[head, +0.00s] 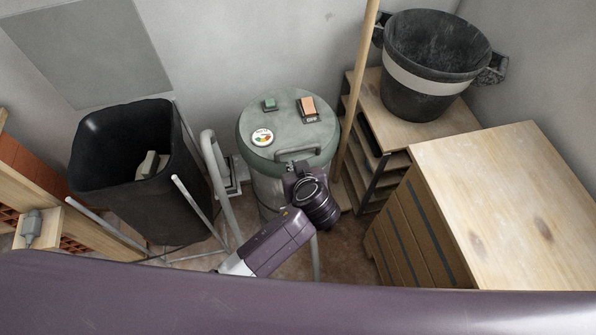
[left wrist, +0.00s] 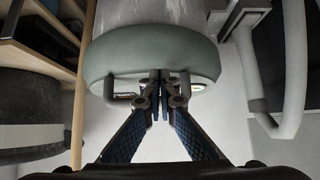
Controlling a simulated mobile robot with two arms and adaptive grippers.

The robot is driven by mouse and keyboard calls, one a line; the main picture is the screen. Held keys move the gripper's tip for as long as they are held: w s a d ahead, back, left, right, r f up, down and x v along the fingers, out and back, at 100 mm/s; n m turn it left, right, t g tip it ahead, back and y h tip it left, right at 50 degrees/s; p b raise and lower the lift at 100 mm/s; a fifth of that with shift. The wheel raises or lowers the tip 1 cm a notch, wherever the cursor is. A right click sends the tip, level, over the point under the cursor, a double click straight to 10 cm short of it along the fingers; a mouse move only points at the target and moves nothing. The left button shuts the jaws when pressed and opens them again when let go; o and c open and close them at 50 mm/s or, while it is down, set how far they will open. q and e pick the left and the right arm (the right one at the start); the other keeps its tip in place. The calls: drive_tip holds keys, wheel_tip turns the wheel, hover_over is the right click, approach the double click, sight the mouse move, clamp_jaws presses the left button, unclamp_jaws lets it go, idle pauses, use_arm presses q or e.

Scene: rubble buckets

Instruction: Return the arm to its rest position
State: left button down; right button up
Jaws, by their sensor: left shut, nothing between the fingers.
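My left gripper (head: 294,166) is in front of the grey-green drum (head: 262,172), close to the front edge of its lid; my arm bends up to it from the bottom middle of the head view. In the left wrist view the fingers (left wrist: 162,80) are shut with nothing between them. Their tips overlap the lid's front rim and its bar handle (head: 298,154); I cannot tell whether they touch. The handle also shows in the left wrist view (left wrist: 109,92), partly hidden by the fingers. My right gripper is in neither view.
A black bin (head: 120,200) with pale rubble (head: 150,165) stands left of the drum, beside a grey tubular frame (head: 219,185). A wooden pole (head: 355,90) rises right of it. A black bucket (head: 425,90) sits on a shelf unit; a wooden cabinet (head: 510,190) stands at right.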

use_arm(q)
drive_tip(key=v, duration=1)
drive_tip(key=s+a+f+m+g+h, duration=0.1)
drive_tip(key=s+a+f+m+g, duration=0.15)
drive_tip(key=f, duration=0.75)
drive_tip(key=s+a+f+m+g, duration=0.15)
drive_tip(key=s+f, duration=0.25)
drive_tip(key=f, duration=0.6)
drive_tip(key=s+a+f+m+g+h, duration=0.1)
drive_tip(key=s+f+m, duration=0.15)
drive_tip(key=f, duration=0.65)
drive_tip(key=s+a+f+g, duration=0.1)
drive_tip(key=s+a+f, duration=0.4)
drive_tip(key=s, duration=0.4)
drive_tip(key=s+a+f+g, duration=0.1)
drive_tip(key=s+a+f, duration=0.4)
drive_tip(key=s, duration=0.4)
drive_tip(key=s+a+f+g+h, duration=0.1)
drive_tip(key=s+a+f, duration=0.5)
drive_tip(key=s, duration=0.3)
drive_tip(key=shift+s+f, duration=0.4)
drive_tip(key=shift+f, duration=0.3)
drive_tip(key=shift+n, duration=0.25)
